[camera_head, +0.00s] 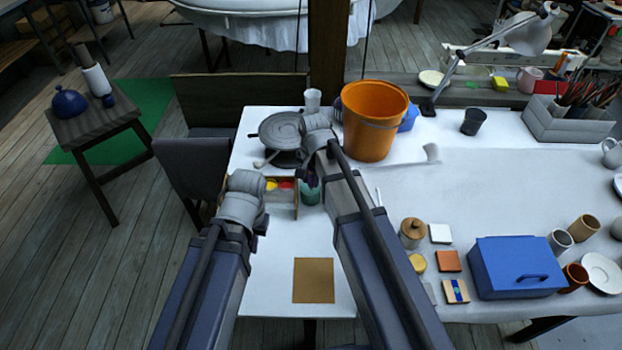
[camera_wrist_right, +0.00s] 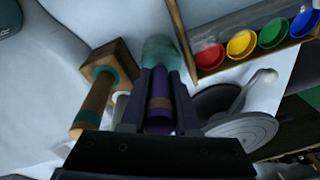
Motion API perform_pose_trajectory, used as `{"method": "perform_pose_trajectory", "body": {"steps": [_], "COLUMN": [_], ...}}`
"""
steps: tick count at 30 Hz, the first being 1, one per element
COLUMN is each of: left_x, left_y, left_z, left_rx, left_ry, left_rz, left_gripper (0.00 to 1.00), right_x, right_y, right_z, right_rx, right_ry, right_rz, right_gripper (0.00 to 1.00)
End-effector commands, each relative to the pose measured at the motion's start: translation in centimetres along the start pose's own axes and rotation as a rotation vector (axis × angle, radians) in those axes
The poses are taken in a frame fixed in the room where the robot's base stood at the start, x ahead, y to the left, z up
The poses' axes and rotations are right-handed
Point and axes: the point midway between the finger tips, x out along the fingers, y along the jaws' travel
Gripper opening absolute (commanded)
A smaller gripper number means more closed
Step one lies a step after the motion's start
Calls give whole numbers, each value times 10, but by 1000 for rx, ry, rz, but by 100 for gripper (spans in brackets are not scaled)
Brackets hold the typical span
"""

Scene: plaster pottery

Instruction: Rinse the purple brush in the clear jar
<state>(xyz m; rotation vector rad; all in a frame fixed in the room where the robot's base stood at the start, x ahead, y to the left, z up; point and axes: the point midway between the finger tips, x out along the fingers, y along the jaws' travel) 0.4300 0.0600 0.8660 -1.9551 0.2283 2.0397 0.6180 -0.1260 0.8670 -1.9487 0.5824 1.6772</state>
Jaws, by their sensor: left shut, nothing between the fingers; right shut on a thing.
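The clear jar, tinted green, stands on the white table beside the paint box in the head view (camera_head: 310,193); its body shows at the top of the right wrist view (camera_wrist_right: 162,48). My right gripper (camera_wrist_right: 160,95) is shut on the purple brush (camera_wrist_right: 160,118). The brush points toward the jar and overlaps it in the right wrist view; I cannot tell whether its tip is inside. In the head view my right arm partly covers the jar. My left gripper (camera_head: 252,200) is shut and empty left of the paint box, its fingers mostly hidden.
The wooden paint box (camera_head: 283,210) has coloured cups, clearer in the right wrist view (camera_wrist_right: 240,72). A grey turntable (camera_head: 277,128) and an orange bucket (camera_head: 373,122) stand behind. A brown square (camera_head: 314,281) lies in front.

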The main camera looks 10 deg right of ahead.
Motion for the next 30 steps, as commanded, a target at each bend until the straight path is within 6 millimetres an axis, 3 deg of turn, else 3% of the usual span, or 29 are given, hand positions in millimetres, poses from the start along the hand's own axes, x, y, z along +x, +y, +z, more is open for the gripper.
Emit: {"method": "perform_pose_trajectory", "body": {"steps": [7, 25, 30], "left_x": [-8, -65, -67], "left_y": [-1, -6, -6], "left_z": [0, 4, 4], "left_rx": [0, 0, 0], "left_ry": [0, 0, 0], "left_rz": [0, 0, 0], "left_gripper": [0, 0, 0], "right_x": [-8, -65, -66], "right_y": [-1, -6, -6], "right_z": [-1, -8, -8], "right_rx": [0, 0, 0], "right_ry": [0, 0, 0], "right_rz": [0, 0, 0], "right_gripper": [0, 0, 0]}}
